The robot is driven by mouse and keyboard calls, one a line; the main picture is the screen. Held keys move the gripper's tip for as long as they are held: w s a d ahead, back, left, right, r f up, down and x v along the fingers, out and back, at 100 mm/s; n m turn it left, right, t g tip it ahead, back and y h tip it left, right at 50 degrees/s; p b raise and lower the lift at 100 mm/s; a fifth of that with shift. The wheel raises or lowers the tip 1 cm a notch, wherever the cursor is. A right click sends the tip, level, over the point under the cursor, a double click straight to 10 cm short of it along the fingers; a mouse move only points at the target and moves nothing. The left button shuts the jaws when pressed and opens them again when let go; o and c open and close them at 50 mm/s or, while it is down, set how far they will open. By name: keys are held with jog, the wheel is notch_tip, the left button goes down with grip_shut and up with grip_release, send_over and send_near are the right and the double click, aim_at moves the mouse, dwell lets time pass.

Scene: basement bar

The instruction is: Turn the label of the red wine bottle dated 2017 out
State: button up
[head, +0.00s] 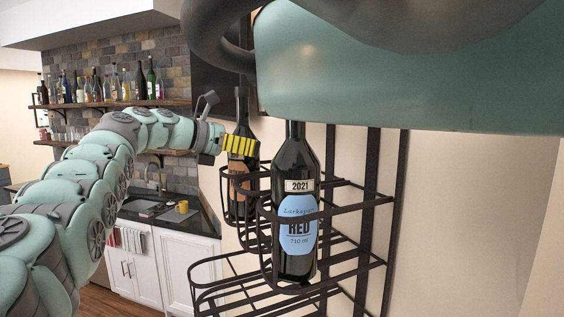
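A dark wine bottle (295,165) stands upright in the front holder of the black wire rack, its blue label facing me. It reads "2021" on the neck band and "RED" below. A second dark bottle (240,118) stands upright behind it to the left, with an orange-brown label partly hidden by the rack wires. Its date cannot be read, and no 2017 shows. My gripper (240,146), with yellow and black striped fingers, is beside this rear bottle and overlaps it in the picture. I cannot tell whether it touches the bottle or how its fingers stand.
The black wire rack (383,232) has thin rails around both bottles and an empty-looking lower tier. A pale wall stands to the right. Behind are white cabinets (183,262), a dark counter with a sink (150,207) and a yellow mug (182,206), and bottle-lined shelves (118,104).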

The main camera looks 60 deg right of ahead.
jog(key=shift+f+n+t+h+b, duration=0.35)
jog(key=shift+n+t+b, duration=0.5)
jog(key=shift+b, duration=2.7)
jog(key=shift+r+n+t+b, duration=0.3)
jog(key=shift+n+t+b, duration=0.25)
jog(key=shift+t, duration=0.4)
jog(key=shift+c, duration=0.2)
jog(key=c, duration=1)
jog(key=shift+s+r+m+g+p, duration=0.15)
jog(key=shift+m+g+p, duration=0.6)
jog(key=shift+p, duration=1.55)
